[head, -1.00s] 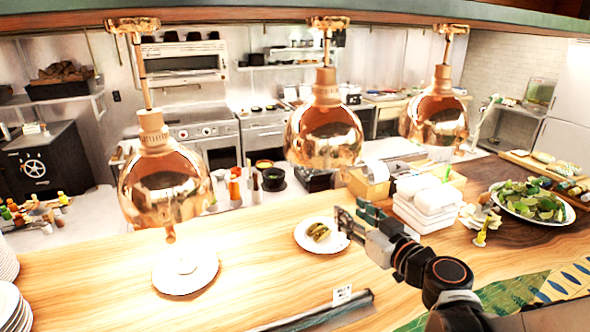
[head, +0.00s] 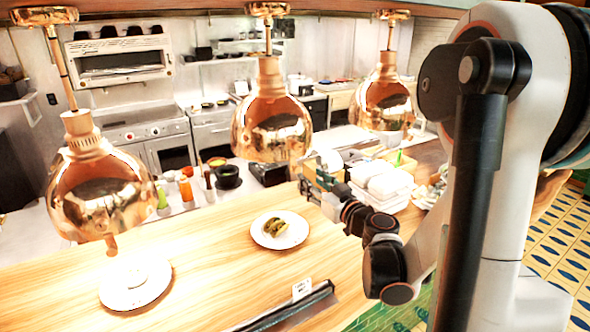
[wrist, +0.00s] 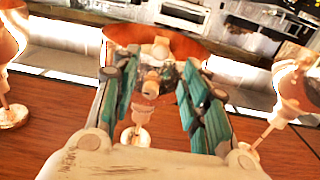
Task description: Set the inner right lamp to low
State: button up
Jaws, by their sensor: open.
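Three copper heat lamps hang over the counter in the head view: a left one (head: 100,190), a middle one (head: 272,125) and a right one (head: 383,103). The middle lamp is nearest my gripper (head: 313,172), which shows at its lower right. I cannot tell if they touch. In the wrist view my gripper (wrist: 158,95) has its green-padded fingers apart. A copper shade (wrist: 185,45) lies beyond them, with a small pale part between the fingers. No switch or setting is readable.
The wooden counter (head: 215,260) holds a plate of food (head: 280,230), a lit plate (head: 135,285) under the left lamp and white boxes (head: 385,180) beside my arm. A dark rail (head: 285,310) runs along the front. My arm hides the right side.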

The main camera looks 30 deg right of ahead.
aim_at(298, 170)
jog(key=w, duration=0.8)
jog(key=shift+w+a, duration=0.2)
jog(key=shift+w, duration=0.1)
jog(key=shift+c, duration=0.5)
grip_shut()
